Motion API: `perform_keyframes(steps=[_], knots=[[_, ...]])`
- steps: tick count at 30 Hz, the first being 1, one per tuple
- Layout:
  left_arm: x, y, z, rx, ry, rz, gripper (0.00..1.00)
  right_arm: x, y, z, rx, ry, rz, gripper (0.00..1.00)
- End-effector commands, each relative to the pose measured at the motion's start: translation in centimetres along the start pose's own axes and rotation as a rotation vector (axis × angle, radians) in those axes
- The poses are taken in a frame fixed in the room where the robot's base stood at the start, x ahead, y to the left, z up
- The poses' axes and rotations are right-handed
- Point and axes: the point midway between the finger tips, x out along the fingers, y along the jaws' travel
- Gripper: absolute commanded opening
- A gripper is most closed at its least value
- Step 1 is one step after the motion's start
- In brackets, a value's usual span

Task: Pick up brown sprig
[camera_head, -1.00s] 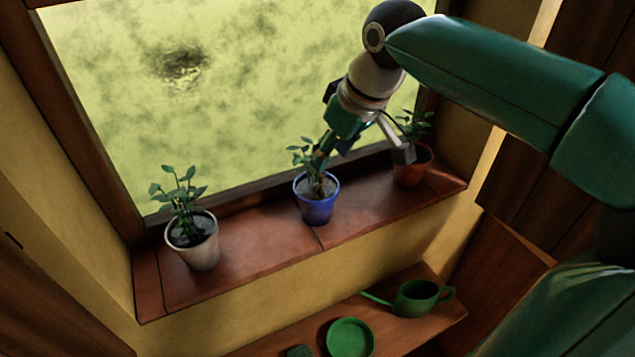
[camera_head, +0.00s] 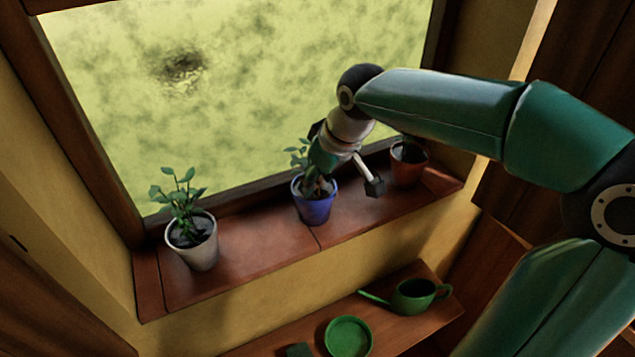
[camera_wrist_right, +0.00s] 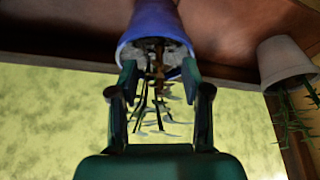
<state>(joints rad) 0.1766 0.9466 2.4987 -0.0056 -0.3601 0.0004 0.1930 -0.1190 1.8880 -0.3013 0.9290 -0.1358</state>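In the wrist view a brown sprig (camera_wrist_right: 158,62) stands in the soil of the blue pot (camera_wrist_right: 152,25), among green stems. The same blue pot (camera_head: 315,209) stands in the middle of the window sill in the head view. The sprig there is mostly hidden by my right gripper (camera_head: 347,182) and the leaves. My right gripper also shows in the wrist view (camera_wrist_right: 160,76). It is open, one finger on each side of the sprig near the pot's rim, and I see no grip on it. My left gripper is not in view.
A white pot with a green plant (camera_head: 200,250) stands left on the sill (camera_head: 255,237). A terracotta pot (camera_head: 408,171) stands close on the right. A lower shelf (camera_head: 385,322) holds a green watering can (camera_head: 415,296) and a green dish (camera_head: 348,337).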

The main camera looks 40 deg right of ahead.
Motion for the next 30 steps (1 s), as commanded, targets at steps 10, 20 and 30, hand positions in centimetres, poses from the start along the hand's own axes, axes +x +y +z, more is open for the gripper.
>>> perform_keyframes(steps=[10, 20, 30], knots=[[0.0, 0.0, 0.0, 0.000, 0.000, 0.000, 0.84, 0.0, 0.0, 0.0, 0.000, 0.000, 0.000, 0.03], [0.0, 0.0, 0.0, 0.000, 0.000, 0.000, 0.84, -0.2, 0.0, -0.1, -0.001, 0.001, 0.000, 0.03], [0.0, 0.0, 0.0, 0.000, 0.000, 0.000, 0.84, -2.9, 0.0, -1.3, 0.000, 0.004, 0.000, 0.03]])
